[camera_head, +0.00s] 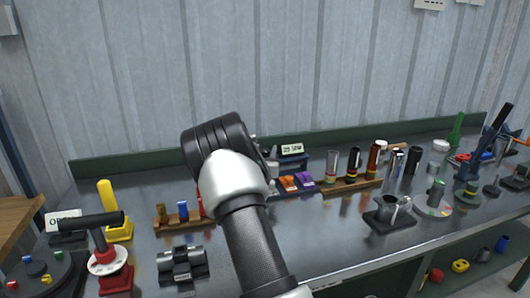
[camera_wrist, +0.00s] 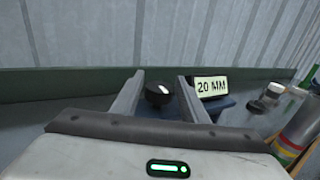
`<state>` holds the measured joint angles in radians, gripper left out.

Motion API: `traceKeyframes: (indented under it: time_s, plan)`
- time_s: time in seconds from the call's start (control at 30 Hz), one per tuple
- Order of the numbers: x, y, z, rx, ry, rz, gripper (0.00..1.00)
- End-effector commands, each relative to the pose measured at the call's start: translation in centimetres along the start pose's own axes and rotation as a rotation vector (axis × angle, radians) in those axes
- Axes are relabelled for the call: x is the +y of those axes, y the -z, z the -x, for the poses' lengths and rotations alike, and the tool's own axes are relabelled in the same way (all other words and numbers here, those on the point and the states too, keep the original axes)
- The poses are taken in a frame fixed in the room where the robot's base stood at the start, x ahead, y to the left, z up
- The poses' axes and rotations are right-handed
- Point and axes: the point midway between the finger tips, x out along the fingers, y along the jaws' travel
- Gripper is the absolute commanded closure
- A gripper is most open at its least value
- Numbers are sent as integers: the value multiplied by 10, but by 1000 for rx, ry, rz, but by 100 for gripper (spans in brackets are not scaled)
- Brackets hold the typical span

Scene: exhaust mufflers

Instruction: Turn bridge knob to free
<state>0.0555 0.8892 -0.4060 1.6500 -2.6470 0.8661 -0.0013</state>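In the wrist view, a round black knob (camera_wrist: 158,94) with a white mark shows between the two fingers of my gripper (camera_wrist: 160,77). It looks like the bridge knob. The fingers are spread on either side of it, with gaps visible, and nothing is held. Whether the fingertips reach as far as the knob is hard to tell. In the head view, my own arm hides the gripper and the knob. A "20 MM" sign (camera_wrist: 211,87) stands just right of the knob; the same sign (camera_head: 292,149) shows in the head view on a dark blue stand (camera_head: 291,162).
A metal bench (camera_head: 340,220) has a green back rail (camera_head: 130,165). Orange and purple pieces (camera_head: 297,182) and a wooden rack of cylinders (camera_head: 352,185) are right of my arm. A red-based T-handle stand (camera_head: 115,278) and a yellow piece (camera_head: 113,212) are at left.

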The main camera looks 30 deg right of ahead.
Motion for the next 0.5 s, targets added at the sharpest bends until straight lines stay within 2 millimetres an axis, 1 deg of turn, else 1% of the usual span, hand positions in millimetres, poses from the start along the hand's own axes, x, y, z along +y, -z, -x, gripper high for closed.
traceKeyframes:
  time_s: [0.17,0.27,0.37,0.5]
  plan:
    - [0,0,3,2,0,0,60]
    - [0,0,12,2,0,0,60]
    - [1,-1,30,3,-1,0,60]
    - [1,-1,64,3,-2,0,60]
